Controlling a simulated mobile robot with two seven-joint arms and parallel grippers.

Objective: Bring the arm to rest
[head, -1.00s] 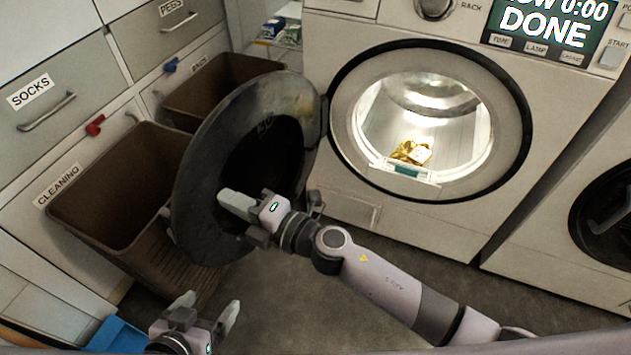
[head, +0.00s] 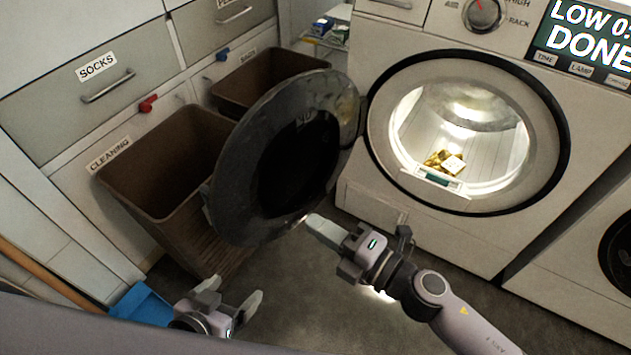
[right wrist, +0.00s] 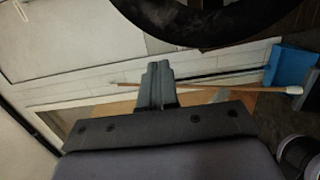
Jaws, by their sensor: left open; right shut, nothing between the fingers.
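My right gripper (head: 312,222) is in the middle of the head view, shut and empty. Its tip is close to the lower edge of the open dryer door (head: 232,205); I cannot tell if they touch. In the right wrist view its shut fingers (right wrist: 158,68) point away from the camera, with a dark curved rim (right wrist: 205,25) beyond. My left gripper (head: 236,292) is low in the head view, open, with its fingers apart and nothing between them.
The lit dryer drum (head: 470,125) holds a gold item (head: 440,158). Brown bins (head: 165,165) stand along the drawers at left. A blue dustpan-like object (head: 143,303) lies on the floor at bottom left. Bare floor (head: 330,290) is between the grippers.

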